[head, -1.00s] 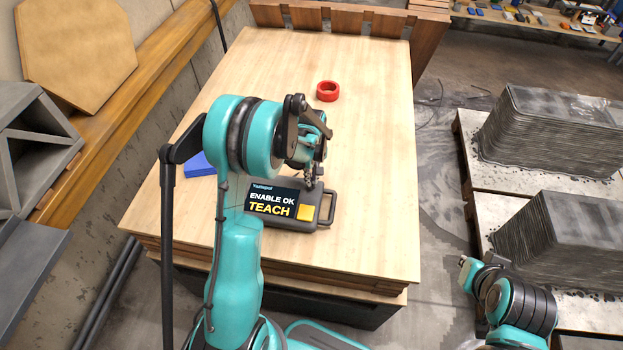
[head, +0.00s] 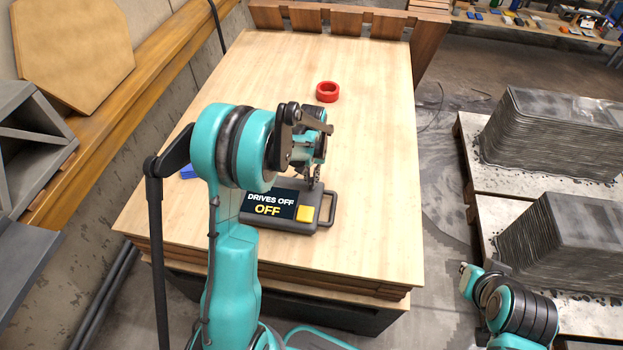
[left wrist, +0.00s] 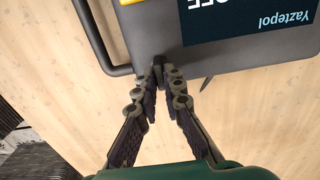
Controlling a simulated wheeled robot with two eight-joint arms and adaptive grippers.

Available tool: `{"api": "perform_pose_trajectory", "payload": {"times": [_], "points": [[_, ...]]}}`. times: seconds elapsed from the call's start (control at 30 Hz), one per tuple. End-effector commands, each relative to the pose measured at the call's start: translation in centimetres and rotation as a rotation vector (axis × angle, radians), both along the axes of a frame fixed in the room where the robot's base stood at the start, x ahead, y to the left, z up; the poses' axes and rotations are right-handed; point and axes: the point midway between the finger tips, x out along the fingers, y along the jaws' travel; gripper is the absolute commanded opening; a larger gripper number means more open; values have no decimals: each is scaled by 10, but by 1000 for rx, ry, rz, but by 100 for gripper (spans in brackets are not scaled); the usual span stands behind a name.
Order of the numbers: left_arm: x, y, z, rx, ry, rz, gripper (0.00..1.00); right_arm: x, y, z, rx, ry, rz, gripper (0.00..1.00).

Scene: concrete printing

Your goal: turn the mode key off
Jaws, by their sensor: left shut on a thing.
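The grey control pendant (head: 290,226) lies on the wooden table, with a dark screen (head: 270,206) reading "DRIVES OFF" and "OFF" and a yellow button (head: 304,214). The pendant's edge also shows in the left wrist view (left wrist: 150,35). My left gripper (head: 315,184) is at the pendant's far edge. In the left wrist view its fingertips (left wrist: 160,78) are closed together on the small dark mode key (left wrist: 158,72) at that edge. The fingers mostly hide the key, so its angle cannot be read. My right arm shows at the lower right, but I cannot make out its gripper.
A red ring (head: 327,92) lies farther back on the table (head: 375,150). A blue object (head: 187,172) is partly hidden behind my left arm. Layered grey printed blocks (head: 550,125) stand on pallets to the right. The table's right side is clear.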

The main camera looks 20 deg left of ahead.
Motion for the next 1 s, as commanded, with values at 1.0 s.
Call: {"api": "perform_pose_trajectory", "payload": {"times": [1.0], "points": [[0, 0, 8, 0, 0, -20, 29, 0, 0, -1, 0, 0, 0, 0]]}}
